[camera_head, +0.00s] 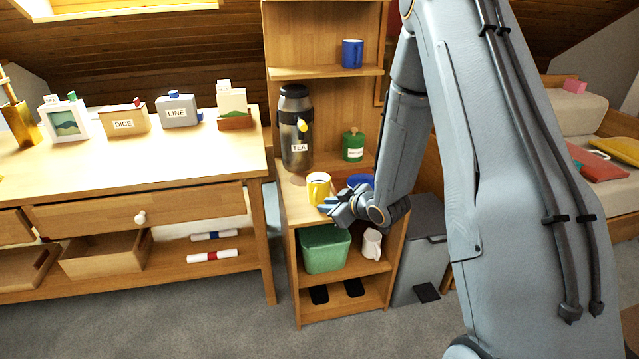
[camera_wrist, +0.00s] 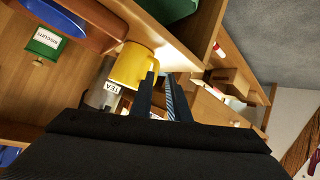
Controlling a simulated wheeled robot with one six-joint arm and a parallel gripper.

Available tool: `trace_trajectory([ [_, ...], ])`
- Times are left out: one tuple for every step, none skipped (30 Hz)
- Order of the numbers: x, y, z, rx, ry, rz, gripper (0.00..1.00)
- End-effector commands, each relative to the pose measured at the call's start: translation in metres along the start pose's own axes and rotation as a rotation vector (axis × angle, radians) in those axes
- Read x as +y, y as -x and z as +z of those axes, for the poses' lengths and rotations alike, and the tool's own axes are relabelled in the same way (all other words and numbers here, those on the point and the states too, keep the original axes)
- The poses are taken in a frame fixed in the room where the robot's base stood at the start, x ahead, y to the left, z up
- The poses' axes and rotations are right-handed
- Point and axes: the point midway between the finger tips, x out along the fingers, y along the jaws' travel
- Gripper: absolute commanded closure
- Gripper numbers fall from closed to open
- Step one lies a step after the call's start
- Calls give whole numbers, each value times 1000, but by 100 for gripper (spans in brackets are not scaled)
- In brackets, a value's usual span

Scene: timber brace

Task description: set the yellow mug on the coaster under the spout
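The yellow mug (camera_head: 318,187) stands upright on the counter of the wooden shelf unit, in front of the dark tea urn (camera_head: 295,150) labelled TEA. The urn has a yellow-tipped spout (camera_head: 302,125) on its front. My gripper (camera_head: 327,207) is just in front of the mug, low at the counter's front edge. In the wrist view, the mug (camera_wrist: 130,66) is just beyond my fingertips (camera_wrist: 160,76), towards the left. The fingers are apart with a visible gap and nothing clearly held between them.
A green canister (camera_head: 353,146) stands at the back of the counter. A blue object (camera_head: 360,181) lies right of the mug, close to my wrist. Below are a green bin (camera_head: 325,249) and a white jug (camera_head: 372,243). A blue mug (camera_head: 352,53) is on the upper shelf.

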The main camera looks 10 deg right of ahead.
Motion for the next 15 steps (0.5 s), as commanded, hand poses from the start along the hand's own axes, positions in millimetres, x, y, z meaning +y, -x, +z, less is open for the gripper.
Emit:
trace_trajectory([
  [5,6,4,38,-6,-1,85],
  [8,8,6,63,-6,-1,85],
  [10,10,8,93,-6,-3,85],
  [11,11,9,113,-7,-2,85],
  [12,12,10,130,-8,-3,85],
  [13,14,10,150,-9,-3,85],
  [14,15,11,162,-10,-2,85],
  [14,16,12,170,-10,-3,85],
  [14,15,12,180,-9,-3,85],
  [14,14,11,185,-9,-3,85],
  [14,13,11,188,-8,-4,85],
  [14,9,11,189,-8,-4,85],
  [14,6,10,189,-8,-4,85],
  [14,3,10,189,-8,-4,85],
  [14,-2,9,188,-7,-4,85],
])
